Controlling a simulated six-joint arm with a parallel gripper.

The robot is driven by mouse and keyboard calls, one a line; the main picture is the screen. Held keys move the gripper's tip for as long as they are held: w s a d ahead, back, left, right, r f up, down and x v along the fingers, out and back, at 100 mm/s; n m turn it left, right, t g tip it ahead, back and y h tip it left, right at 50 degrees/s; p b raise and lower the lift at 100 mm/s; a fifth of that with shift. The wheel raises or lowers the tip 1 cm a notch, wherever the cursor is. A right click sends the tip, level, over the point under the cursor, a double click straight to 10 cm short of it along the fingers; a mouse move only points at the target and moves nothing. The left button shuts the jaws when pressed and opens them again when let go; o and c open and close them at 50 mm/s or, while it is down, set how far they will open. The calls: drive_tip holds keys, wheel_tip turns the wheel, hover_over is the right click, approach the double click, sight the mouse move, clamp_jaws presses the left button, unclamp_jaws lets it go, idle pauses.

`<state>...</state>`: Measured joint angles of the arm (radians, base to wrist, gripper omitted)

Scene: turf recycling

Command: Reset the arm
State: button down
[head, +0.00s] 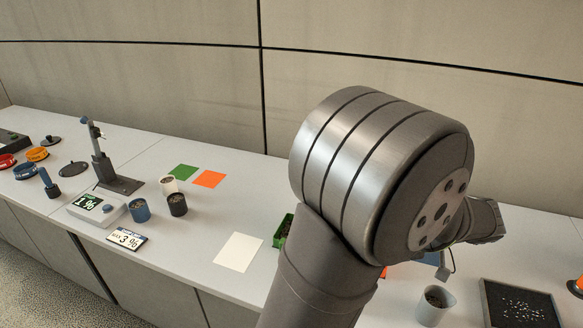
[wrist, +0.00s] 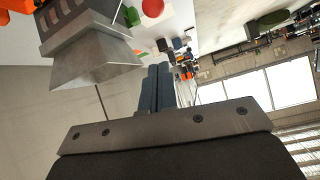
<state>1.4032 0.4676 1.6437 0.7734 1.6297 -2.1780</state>
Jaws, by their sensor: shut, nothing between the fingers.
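My gripper (wrist: 158,72) shows in the wrist view as two dark fingers pressed together, with nothing between them. It points away from the camera past a grey metal plate and is clear of the worktop. In the head view my large grey arm joint fills the middle right, raised over the worktop (head: 140,262). A darker part of my arm shows behind it at the right; the fingertips cannot be made out there.
A grey cup (head: 432,307) and a black tray (head: 520,305) sit at right. My arm hides part of the worktop.

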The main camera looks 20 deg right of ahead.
drive_tip(key=shift+w, duration=0.1)
drive_tip(key=x, duration=0.3)
drive_tip(key=f+x, duration=0.1)
drive_tip(key=x, duration=0.2)
drive_tip(key=s+x, duration=0.1)
drive_tip(key=x, duration=0.2)
drive_tip(key=shift+f, duration=0.25)
drive_tip(key=shift+s+d+f, duration=0.25)
drive_tip(key=shift+s+f, duration=0.1)
drive_tip(key=shift+f, duration=0.1)
